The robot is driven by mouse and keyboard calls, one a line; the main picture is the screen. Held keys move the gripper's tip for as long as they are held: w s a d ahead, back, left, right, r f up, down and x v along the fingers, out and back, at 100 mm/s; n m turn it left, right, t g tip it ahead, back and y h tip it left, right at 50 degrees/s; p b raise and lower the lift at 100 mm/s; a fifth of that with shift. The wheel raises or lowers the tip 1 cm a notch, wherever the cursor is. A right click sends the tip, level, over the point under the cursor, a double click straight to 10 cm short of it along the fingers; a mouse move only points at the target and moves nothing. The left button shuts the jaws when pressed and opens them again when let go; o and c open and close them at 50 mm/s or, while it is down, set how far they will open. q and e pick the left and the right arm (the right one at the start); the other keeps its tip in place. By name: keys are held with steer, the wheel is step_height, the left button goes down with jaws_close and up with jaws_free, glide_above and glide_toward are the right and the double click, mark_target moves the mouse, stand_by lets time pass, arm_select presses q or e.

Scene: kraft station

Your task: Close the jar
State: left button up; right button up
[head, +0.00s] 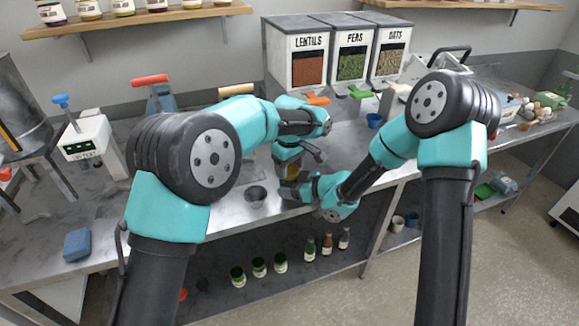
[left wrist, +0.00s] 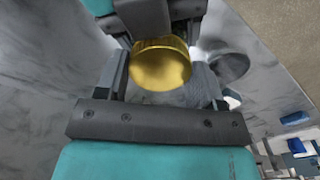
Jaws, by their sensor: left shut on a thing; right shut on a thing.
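A round gold lid (left wrist: 160,65) is between the two fingers of my left gripper (left wrist: 160,82) in the left wrist view. In the head view my left gripper (head: 289,163) points down over the bench, shut on the lid. My right gripper (head: 291,188) comes in from the right just below it, shut on the jar. A small amber patch (head: 292,172) shows between the two grippers; it belongs to the jar or its lid. The right gripper (left wrist: 158,18) also shows beyond the lid in the left wrist view. The jar's body is mostly hidden, so I cannot tell how the lid sits on it.
A dark round cup (head: 256,193) stands on the steel bench just left of the grippers. Dispensers (head: 309,70) for lentils, peas and oats stand behind. A scale (head: 84,143) and a blue block (head: 77,243) are at left. Bottles (head: 327,243) stand on the lower shelf.

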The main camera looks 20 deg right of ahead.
arm_select(q)
steer(key=c, duration=0.3)
steer(key=o, duration=1)
steer(key=shift+r, duration=2.25)
steer(key=shift+o, duration=1.2)
step_height(320, 180, up, 12)
